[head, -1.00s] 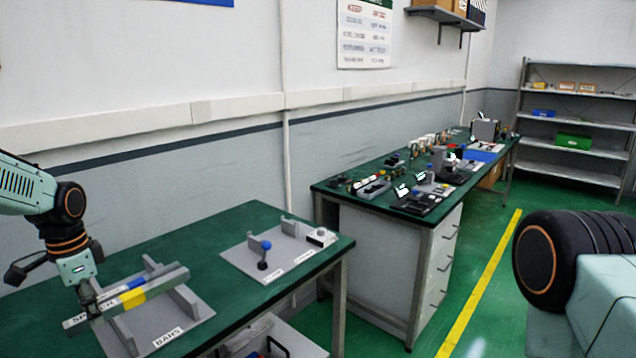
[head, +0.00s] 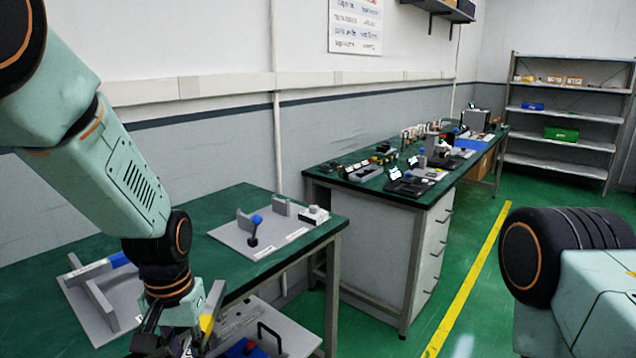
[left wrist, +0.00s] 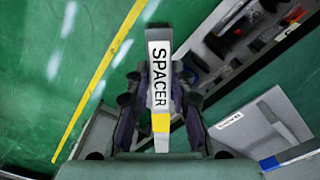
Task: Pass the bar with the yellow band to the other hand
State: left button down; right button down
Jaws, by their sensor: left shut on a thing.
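The grey bar with the yellow band (head: 207,320) is in my left gripper (head: 178,342), in front of the green table. In the head view my arm hides much of it, and the jaws are partly hidden at the bottom edge. In the left wrist view the bar (left wrist: 160,122) carries a white SPACER label and a yellow band. The dark fingers of my left gripper (left wrist: 158,98) stand on both sides of it, shut on it. My right gripper is out of view; only an upper part of my right arm shows at the right.
A bar with a blue band (head: 119,259) lies on the grey rack (head: 98,300) on the table. A second grey plate (head: 230,232) holds a blue-knobbed part. A long cluttered workbench (head: 322,181) stands behind.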

pick_arm(q)
jog(key=s+d+f+b, duration=0.3)
jog(key=s+f+b, duration=0.1)
jog(key=f+b, duration=0.3)
jog(key=shift+d+b, duration=0.3)
jog(key=shift+b, duration=0.05)
jog(key=shift+s+r, duration=0.1)
